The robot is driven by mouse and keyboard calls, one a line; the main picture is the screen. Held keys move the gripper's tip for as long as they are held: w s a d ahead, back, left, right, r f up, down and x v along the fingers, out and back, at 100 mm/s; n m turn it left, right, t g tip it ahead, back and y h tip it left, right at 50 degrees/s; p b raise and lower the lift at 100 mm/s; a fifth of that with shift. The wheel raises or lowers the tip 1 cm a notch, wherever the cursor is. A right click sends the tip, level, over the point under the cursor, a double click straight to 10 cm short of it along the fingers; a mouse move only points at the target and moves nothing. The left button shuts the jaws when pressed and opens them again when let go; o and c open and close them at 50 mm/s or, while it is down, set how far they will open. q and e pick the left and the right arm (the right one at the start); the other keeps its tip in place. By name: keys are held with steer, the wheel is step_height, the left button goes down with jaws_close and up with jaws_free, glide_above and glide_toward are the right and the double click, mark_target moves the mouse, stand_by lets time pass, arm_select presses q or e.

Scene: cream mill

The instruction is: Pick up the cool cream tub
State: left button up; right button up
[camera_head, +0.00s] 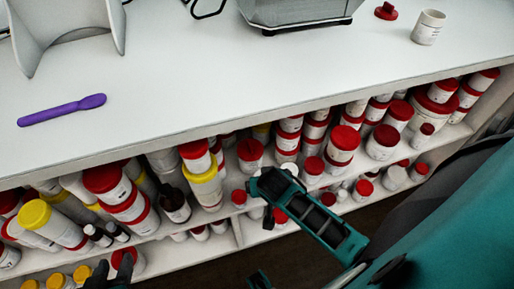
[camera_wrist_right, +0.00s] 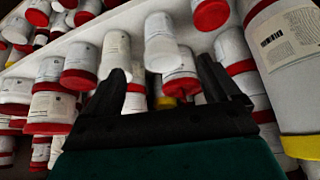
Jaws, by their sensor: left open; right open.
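Many white tubs with red or yellow lids fill the shelves under the counter; their labels are too small to read, so I cannot tell which is the cool cream tub. My right gripper (camera_head: 262,200) is open at the shelf front, close to small red-lidded tubs. The right wrist view shows its dark fingers (camera_wrist_right: 165,85) apart, with a white tub (camera_wrist_right: 160,42) and a red-lidded tub (camera_wrist_right: 181,66) beyond them. My left gripper (camera_head: 112,270) is open at the lower left, partly cut off, near a red-lidded tub (camera_head: 124,258).
The counter (camera_head: 200,70) above holds a purple spatula (camera_head: 62,109), a white tub (camera_head: 428,27), a red lid (camera_head: 386,11) and a grey machine (camera_head: 300,12). Its front edge overhangs the crowded shelves. A large yellow-lidded tub (camera_wrist_right: 290,60) is close on the right in the wrist view.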

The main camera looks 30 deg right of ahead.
steer(key=b+x, duration=0.1)
steer(key=x, duration=0.4)
steer(key=shift+f+b, duration=0.15)
steer(key=shift+b, duration=0.2)
steer(key=b+x, duration=0.2)
steer(key=x, duration=0.3)
steer(key=shift+w+b, duration=0.25)
steer(key=shift+b, duration=0.1)
steer(key=shift+c, duration=0.4)
steer(key=c, duration=1)
